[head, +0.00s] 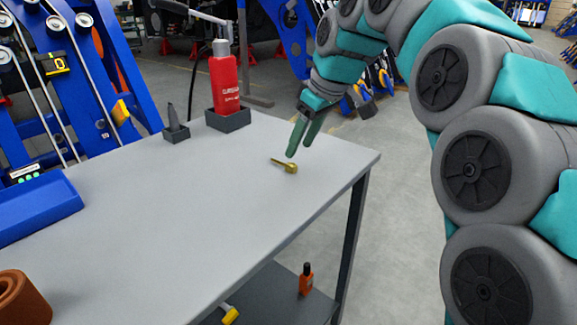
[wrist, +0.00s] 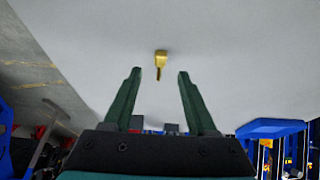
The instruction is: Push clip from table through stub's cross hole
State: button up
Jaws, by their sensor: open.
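The clip is a small brass-coloured piece (head: 287,166) with a thick end and a thin pin, lying on the grey table near its right corner. It also shows in the wrist view (wrist: 160,62), centred a little beyond the fingertips. My gripper (head: 300,146) is open and empty, with its green fingers pointing down just above the table behind the clip. In the wrist view the gripper (wrist: 157,73) has its two fingers spread on either side of the line to the clip, apart from it. I cannot make out the stub with its cross hole.
A red bottle (head: 224,82) stands in a dark holder at the table's back, beside a small grey holder (head: 175,130) with a pointed item. A blue tray (head: 38,208) and a brown roll (head: 20,299) are at the left. The grey tabletop (head: 190,215) is clear in the middle.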

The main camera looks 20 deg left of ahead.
aim_at(290, 164)
jog(key=shift+p+x, duration=0.4)
jog(key=shift+x, duration=2.4)
jog(key=shift+a+r, duration=0.15)
grip_shut()
